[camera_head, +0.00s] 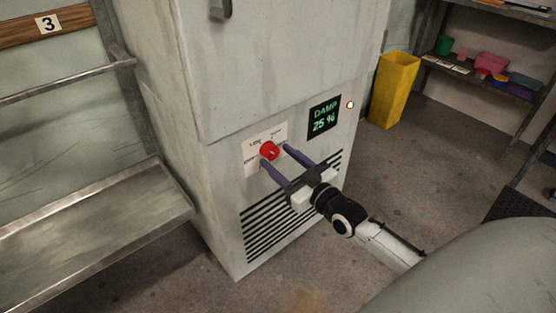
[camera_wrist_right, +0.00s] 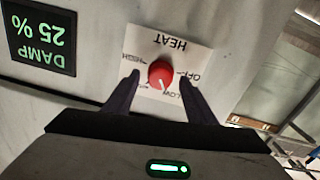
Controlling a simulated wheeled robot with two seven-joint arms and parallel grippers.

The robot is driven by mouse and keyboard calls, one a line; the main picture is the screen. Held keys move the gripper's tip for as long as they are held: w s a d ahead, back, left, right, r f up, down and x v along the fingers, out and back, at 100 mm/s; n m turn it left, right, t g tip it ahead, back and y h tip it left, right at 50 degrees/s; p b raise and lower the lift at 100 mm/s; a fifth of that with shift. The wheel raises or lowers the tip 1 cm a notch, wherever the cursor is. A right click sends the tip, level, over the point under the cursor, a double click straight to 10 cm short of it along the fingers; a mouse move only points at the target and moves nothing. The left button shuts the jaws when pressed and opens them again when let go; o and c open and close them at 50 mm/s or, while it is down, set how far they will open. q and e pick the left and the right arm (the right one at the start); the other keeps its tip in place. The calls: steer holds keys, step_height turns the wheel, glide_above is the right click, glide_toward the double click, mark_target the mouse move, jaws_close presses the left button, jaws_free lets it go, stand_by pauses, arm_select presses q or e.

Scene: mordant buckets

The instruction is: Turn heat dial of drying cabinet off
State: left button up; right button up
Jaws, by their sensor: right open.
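The drying cabinet (camera_head: 290,70) is a tall pale grey metal box. Its red heat dial (camera_head: 270,151) sits on a white label plate on the front. In the right wrist view the red dial (camera_wrist_right: 161,73) appears upside down, with HIGH, OFF and LOW around it. Its pale pointer mark seems to lie toward the LOW side. My right gripper (camera_head: 275,155) is open, with one dark finger on each side of the dial. In the wrist view gaps show between the dial and the fingertips of my right gripper (camera_wrist_right: 159,75). My left gripper is not in view.
A display (camera_head: 324,117) reading DAMP 25 % is right of the dial, above the vent slats (camera_head: 262,232). A metal bench (camera_head: 90,235) stands left of the cabinet. A yellow bin (camera_head: 393,90) and a shelf of small containers (camera_head: 480,75) stand at right.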

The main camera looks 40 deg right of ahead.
steer(key=shift+w, duration=0.5)
steer(key=shift+c, duration=0.2)
steer(key=c, duration=1)
